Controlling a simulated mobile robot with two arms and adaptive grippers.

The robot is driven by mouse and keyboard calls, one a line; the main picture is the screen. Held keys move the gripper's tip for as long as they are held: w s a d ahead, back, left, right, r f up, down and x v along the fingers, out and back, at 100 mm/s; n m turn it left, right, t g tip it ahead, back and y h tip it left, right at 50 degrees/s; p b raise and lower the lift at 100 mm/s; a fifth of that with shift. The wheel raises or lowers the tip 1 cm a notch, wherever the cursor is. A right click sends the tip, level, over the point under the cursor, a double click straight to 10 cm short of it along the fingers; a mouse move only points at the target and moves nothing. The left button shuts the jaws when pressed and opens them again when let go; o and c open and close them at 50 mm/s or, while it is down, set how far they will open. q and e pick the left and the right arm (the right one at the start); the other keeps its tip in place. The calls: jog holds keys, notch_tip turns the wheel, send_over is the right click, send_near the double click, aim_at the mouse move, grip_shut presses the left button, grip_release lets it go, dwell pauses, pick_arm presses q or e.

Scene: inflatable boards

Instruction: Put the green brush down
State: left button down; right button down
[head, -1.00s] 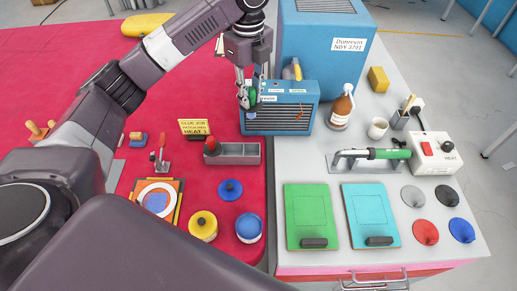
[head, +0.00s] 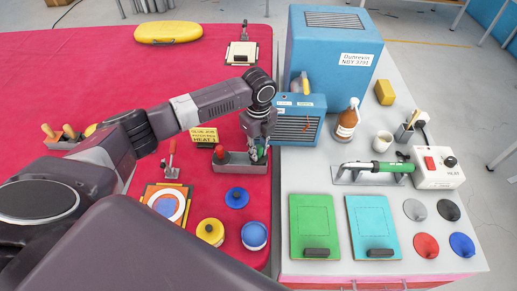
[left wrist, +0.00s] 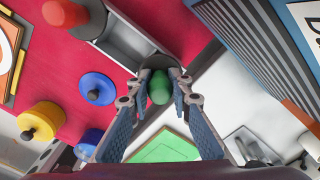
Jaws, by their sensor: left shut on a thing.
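My left gripper (head: 257,152) is shut on the green brush (head: 261,153), at the right end of a grey tray (head: 230,168). The fingers hide much of the brush in the head view. In the left wrist view the brush's rounded green top (left wrist: 160,87) sits between the two fingertips. A red-topped brush (head: 219,152) stands at the tray's left end. I cannot tell whether the green brush touches the tray floor. My right gripper is not in view.
A blue box (head: 300,125) stands close behind and right of the gripper. A yellow sign (head: 204,135) stands behind the tray. Blue (head: 237,198) and yellow (head: 210,231) lidded items are in front. The red mat's far left is mostly clear.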

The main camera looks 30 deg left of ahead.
pick_arm(q)
jog(key=shift+f, duration=0.3)
jog(key=shift+f, duration=0.25)
jog(key=c, duration=1.7)
grip_release()
jog(key=shift+c, duration=0.2)
jog(key=shift+r, duration=0.3)
notch_tip(320, 180, up, 11)
jog(key=shift+f+b, duration=0.1)
jog(key=shift+b, duration=1)
jog(key=shift+r, duration=0.8)
jog(key=shift+s+f, duration=0.1)
